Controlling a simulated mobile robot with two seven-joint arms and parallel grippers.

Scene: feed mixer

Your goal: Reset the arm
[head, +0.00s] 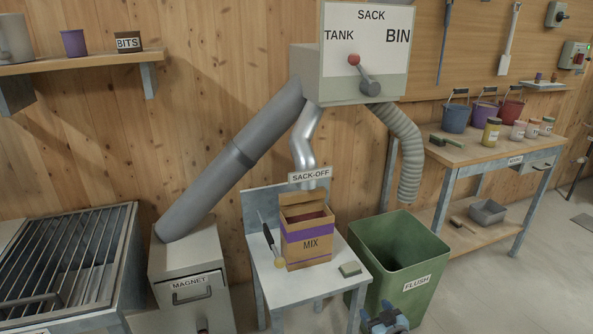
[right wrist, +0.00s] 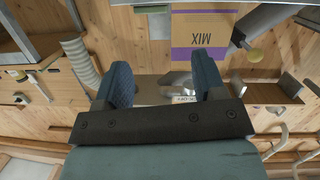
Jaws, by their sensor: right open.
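My right gripper (head: 384,322) shows at the bottom edge of the head view, low in front of the green FLUSH bin (head: 405,260) and right of the small table (head: 335,250). In the right wrist view its two blue fingers (right wrist: 163,78) stand wide apart with nothing between them. The MIX box (head: 307,240) stands open-topped on the table; it appears upside down beyond the fingers in the right wrist view (right wrist: 200,42). My left gripper is in neither view.
Above the table hangs a diverter box with a red-knobbed lever (head: 355,62) leaning up and slightly left. The MAGNET cabinet (head: 190,275) is left.

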